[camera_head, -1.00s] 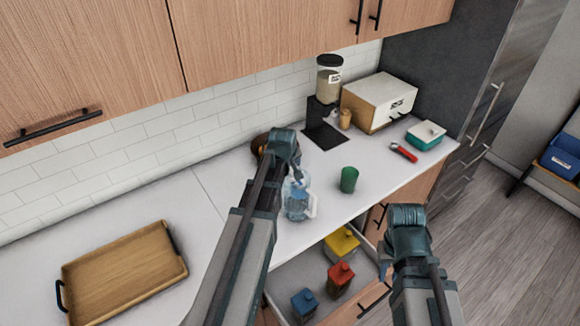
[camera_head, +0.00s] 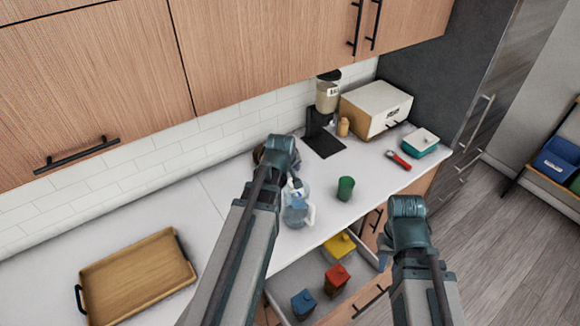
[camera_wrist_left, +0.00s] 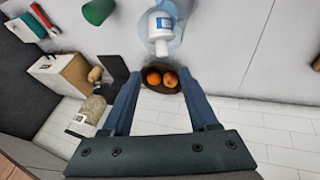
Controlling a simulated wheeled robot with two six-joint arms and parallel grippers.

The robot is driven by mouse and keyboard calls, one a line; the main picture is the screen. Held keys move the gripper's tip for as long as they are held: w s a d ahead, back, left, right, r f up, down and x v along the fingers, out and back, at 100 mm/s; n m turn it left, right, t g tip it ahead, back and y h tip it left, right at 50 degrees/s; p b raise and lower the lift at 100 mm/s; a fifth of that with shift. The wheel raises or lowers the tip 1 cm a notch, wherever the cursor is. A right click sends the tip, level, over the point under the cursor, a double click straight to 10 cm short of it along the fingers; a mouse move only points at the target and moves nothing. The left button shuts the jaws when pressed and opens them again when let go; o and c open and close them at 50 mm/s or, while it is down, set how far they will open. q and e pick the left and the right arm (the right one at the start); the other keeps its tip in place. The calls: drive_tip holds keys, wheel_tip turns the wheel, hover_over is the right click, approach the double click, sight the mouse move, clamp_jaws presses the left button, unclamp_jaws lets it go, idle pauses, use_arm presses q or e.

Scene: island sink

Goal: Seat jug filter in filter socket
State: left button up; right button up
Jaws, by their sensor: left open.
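A clear blue jug (camera_head: 297,212) stands on the white counter, below my left arm. The jug filter (camera_wrist_left: 161,28), white with a blue band, shows over the jug in the left wrist view. I cannot tell whether it sits fully in the jug's socket. My left gripper (camera_wrist_left: 160,88) is open; its two fingers are apart, with nothing held between them. The filter lies beyond the fingertips, apart from them.
A green cup (camera_head: 345,189) stands right of the jug. A fruit bowl (camera_wrist_left: 150,86) is behind it. An open drawer (camera_head: 292,277) with several coloured canisters juts out below. A wooden tray (camera_head: 138,276) lies left. A dispenser, box and red tool occupy the counter's right end.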

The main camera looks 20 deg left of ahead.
use_arm(q)
drive_tip(key=shift+p+v, duration=0.3)
drive_tip(key=shift+v, duration=0.55)
use_arm(e)
drive_tip(key=shift+r, duration=0.7)
use_arm(q)
drive_tip(key=shift+d+f, duration=0.1)
drive_tip(key=s+d+f+m+g, duration=0.1)
drive_tip(key=s+d+m+g, duration=0.2)
drive_tip(key=s+d+m, duration=0.4)
drive_tip(key=s+d+f+m+g, duration=0.1)
drive_tip(key=s+d+m+g, duration=0.2)
drive_tip(key=d, duration=1.4)
drive_tip(key=s+m, duration=0.4)
drive_tip(key=s, duration=0.2)
drive_tip(key=shift+s+f, duration=0.25)
drive_tip(key=shift+s, duration=0.1)
drive_tip(key=shift+a, duration=0.1)
